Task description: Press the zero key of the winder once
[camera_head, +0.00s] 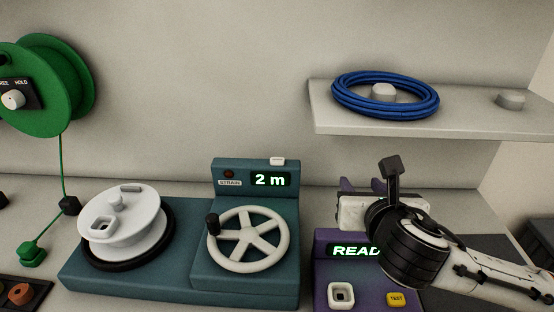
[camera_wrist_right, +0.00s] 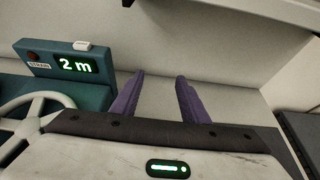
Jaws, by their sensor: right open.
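The winder is a teal unit (camera_head: 190,283) with a white spool (camera_head: 122,228) on its left and a white crank wheel (camera_head: 247,262) with a black knob. Its raised panel shows "2 m" (camera_head: 271,180) beside a dark red STRAIN lamp (camera_head: 229,174). A small white key (camera_head: 277,161), likely the zero key, sits on top of the panel; it also shows in the right wrist view (camera_wrist_right: 82,45). My right gripper (camera_head: 362,184) is right of the panel, apart from the key. Its purple fingers (camera_wrist_right: 157,80) are spread with nothing between them. My left gripper is out of view.
A purple tester (camera_head: 330,285) with a partly hidden "READ…" display and yellow TEST key (camera_head: 396,299) stands under my right arm. A shelf (camera_head: 450,125) with a blue cable coil (camera_head: 350,102) overhangs at right. A green reel (camera_head: 78,85) is at left.

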